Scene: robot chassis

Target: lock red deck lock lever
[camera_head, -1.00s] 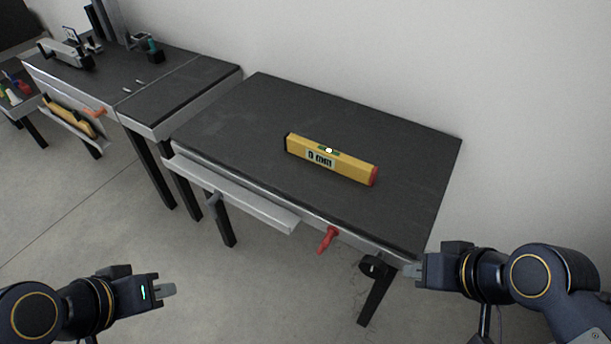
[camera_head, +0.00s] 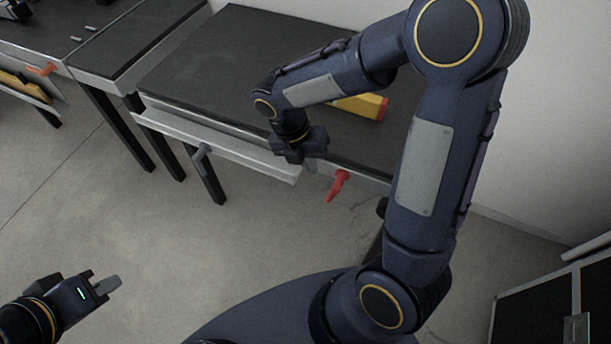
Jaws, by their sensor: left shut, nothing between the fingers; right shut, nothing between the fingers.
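The red lock lever (camera_head: 337,185) hangs from the front edge of the dark-topped table (camera_head: 200,75), its handle pointing down and slightly left. My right gripper (camera_head: 312,166) is shut and empty, pointing down at the table's front edge, just left of the red lever. I cannot tell whether it touches the lever. My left gripper (camera_head: 108,286) is shut and empty, low at the left over the floor, well away from the table.
A yellow spirit level (camera_head: 362,105) lies on the table, mostly hidden behind my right arm. A second table with an orange lever (camera_head: 42,69) stands at the left. A dark case (camera_head: 535,315) is at the lower right.

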